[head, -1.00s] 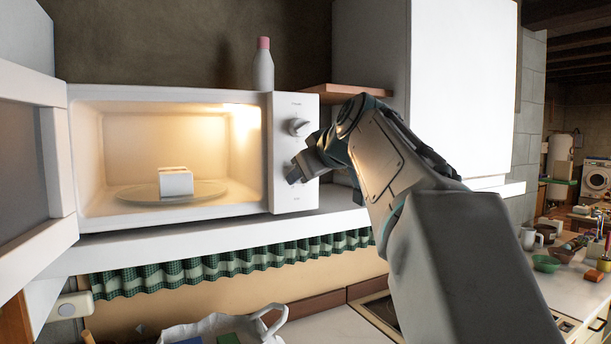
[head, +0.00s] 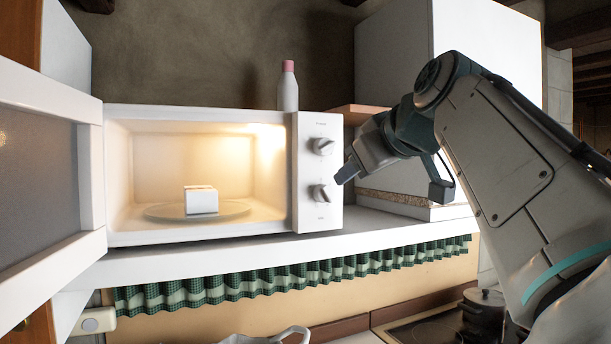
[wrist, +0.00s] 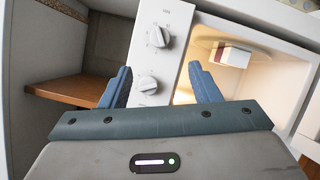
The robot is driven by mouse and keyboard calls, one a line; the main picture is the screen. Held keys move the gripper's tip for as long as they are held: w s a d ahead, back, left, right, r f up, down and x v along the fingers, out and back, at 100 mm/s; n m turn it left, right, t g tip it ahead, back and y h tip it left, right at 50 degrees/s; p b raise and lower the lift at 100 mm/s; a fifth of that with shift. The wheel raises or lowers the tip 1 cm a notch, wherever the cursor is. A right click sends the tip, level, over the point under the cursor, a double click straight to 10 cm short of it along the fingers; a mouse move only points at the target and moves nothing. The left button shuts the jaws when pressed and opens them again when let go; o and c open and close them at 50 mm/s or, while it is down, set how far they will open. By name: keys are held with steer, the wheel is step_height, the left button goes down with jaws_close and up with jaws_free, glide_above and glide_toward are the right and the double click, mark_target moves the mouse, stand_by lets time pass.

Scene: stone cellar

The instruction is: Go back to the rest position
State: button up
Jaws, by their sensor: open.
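My gripper (head: 395,178) is in front of and to the right of the microwave's control panel (head: 321,214), with its fingers spread and nothing between them. I cannot tell for sure whether a finger touches the panel. The white microwave (head: 200,239) has its door (head: 45,180) wide open at the left and its inside lit. A small white box (head: 201,200) rests on the round plate (head: 238,207) inside.
A white bottle with a pink cap (head: 288,92) stands on top of the microwave. A wooden shelf (wrist: 70,90) and white cabinet (head: 490,50) are right of it. A green checked curtain (head: 290,280) hangs below the white shelf (head: 250,246). A dark pot (head: 484,312) stands on the hob.

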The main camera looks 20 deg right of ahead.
steer(key=shift+f, duration=0.1)
steer(key=s+a+f+m+g, duration=0.1)
steer(key=s+a+f+g, duration=0.1)
steer(key=f, duration=1.1)
steer(key=s+a+f+m+g, duration=0.1)
steer(key=s+a+f+g, duration=0.2)
steer(key=a+f, duration=0.4)
steer(key=s+a+f+m+g+y, duration=0.1)
steer(key=a+f, duration=0.4)
steer(key=f, duration=1.4)
steer(key=s+g, duration=0.1)
steer(key=g, duration=0.1)
steer(key=shift+s+g, duration=0.3)
steer(key=shift+g+h, duration=0.3)
steer(key=shift+g, duration=0.5)
steer(key=s+f, duration=0.1)
steer(key=f, duration=0.1)
steer(key=s+f, duration=0.2)
steer(key=f, duration=0.1)
steer(key=s+a+f, duration=0.1)
steer(key=s+f, duration=0.1)
steer(key=shift+s+a+f, duration=0.1)
steer(key=shift+s+f, duration=0.15)
steer(key=shift+f, duration=0.05)
steer(key=c, duration=0.4)
steer(key=shift+f+m, duration=0.1)
steer(key=shift+m, duration=0.2)
steer(key=shift+c, duration=0.2)
